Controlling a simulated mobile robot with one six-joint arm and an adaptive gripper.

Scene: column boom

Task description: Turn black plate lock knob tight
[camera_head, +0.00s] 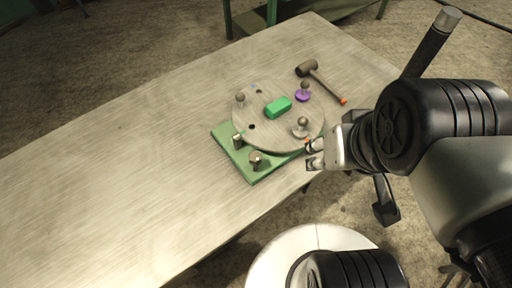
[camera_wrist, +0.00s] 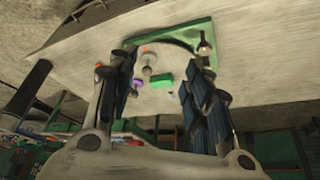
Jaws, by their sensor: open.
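A round grey disc (camera_head: 270,138) lies over a green base plate (camera_head: 229,155) on the table. Two dark posts with knobs stand on the plate's bare front part: a front knob (camera_head: 256,159) and a left knob (camera_head: 238,142). I cannot tell which is the black plate lock knob. One dark-stemmed knob (camera_wrist: 205,45) shows at the green plate in the wrist view. My gripper (camera_head: 313,153) is open and empty, to the right of the front knob and apart from it. Its spread fingers (camera_wrist: 160,58) frame part of the disc in the wrist view.
The disc carries a green block (camera_head: 278,107), a purple-based knob (camera_head: 304,93), a pale-based knob (camera_head: 301,128) close to my gripper, and a grey knob (camera_head: 240,99). A mallet (camera_head: 320,79) lies behind. The table's left side (camera_head: 100,180) is clear.

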